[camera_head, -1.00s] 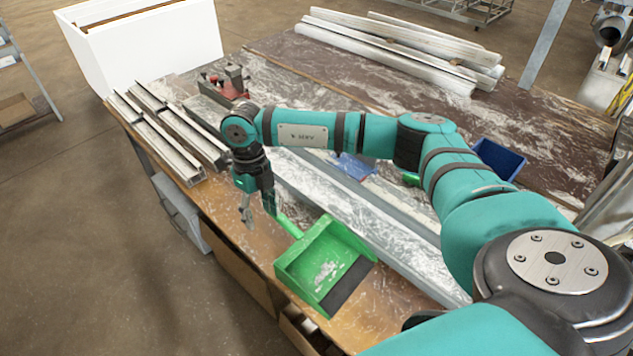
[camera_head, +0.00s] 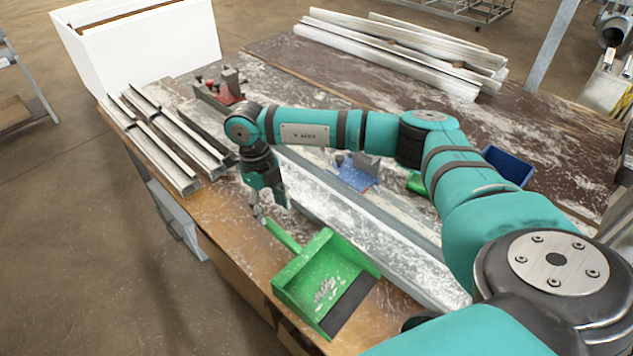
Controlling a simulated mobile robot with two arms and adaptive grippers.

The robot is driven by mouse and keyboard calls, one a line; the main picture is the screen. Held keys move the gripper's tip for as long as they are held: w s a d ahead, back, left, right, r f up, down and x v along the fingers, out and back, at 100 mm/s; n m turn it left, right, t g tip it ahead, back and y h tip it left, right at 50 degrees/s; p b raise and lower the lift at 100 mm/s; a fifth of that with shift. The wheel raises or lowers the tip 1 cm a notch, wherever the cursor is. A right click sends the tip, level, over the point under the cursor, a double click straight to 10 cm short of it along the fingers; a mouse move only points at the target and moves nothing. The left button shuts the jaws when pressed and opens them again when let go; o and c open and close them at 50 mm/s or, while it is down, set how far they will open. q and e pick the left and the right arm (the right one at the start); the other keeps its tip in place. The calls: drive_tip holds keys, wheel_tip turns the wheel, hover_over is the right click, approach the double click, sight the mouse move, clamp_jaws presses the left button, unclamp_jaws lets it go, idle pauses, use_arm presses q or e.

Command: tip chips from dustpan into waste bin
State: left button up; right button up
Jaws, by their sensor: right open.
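The green dustpan (camera_head: 346,256) lies on the near edge of the bench. Small pale chips (camera_head: 325,289) are in its pan, and its handle (camera_head: 283,236) points up and left. My right gripper (camera_head: 270,211) is open at the handle's end, with its fingers pointing down. I cannot tell whether the handle end is between the fingers or just in front of them. My left gripper is out of view. A tall white open-topped box (camera_head: 150,58) stands at the back left; I cannot tell whether it is the waste bin.
Metal profiles lie on the bench's left end (camera_head: 165,150), and a long profile (camera_head: 350,225) runs behind the dustpan. A red clamp (camera_head: 220,93) and a blue clamp (camera_head: 352,175) stand farther back. A blue bin (camera_head: 507,166) is at right.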

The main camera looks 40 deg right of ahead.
sight(278, 229)
drive_tip(key=f, duration=0.1)
drive_tip(key=f+b, duration=0.1)
drive_tip(key=shift+s+f, duration=0.3)
drive_tip(key=shift+f, duration=0.1)
wheel_tip(278, 229, down, 4)
drive_tip(key=b, duration=0.2)
drive_tip(key=shift+s+d+r+b, duration=0.1)
drive_tip(key=shift+s+r+b, duration=0.05)
drive_tip(key=shift+r+b, duration=0.15)
drive_tip(key=shift+s+f, duration=0.1)
drive_tip(key=shift+f, duration=0.3)
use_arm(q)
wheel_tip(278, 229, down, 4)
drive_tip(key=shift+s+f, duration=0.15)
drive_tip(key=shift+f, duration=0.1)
use_arm(e)
clamp_jaws()
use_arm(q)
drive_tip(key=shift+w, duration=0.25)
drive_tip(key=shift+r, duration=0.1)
use_arm(e)
drive_tip(key=shift+r, duration=0.15)
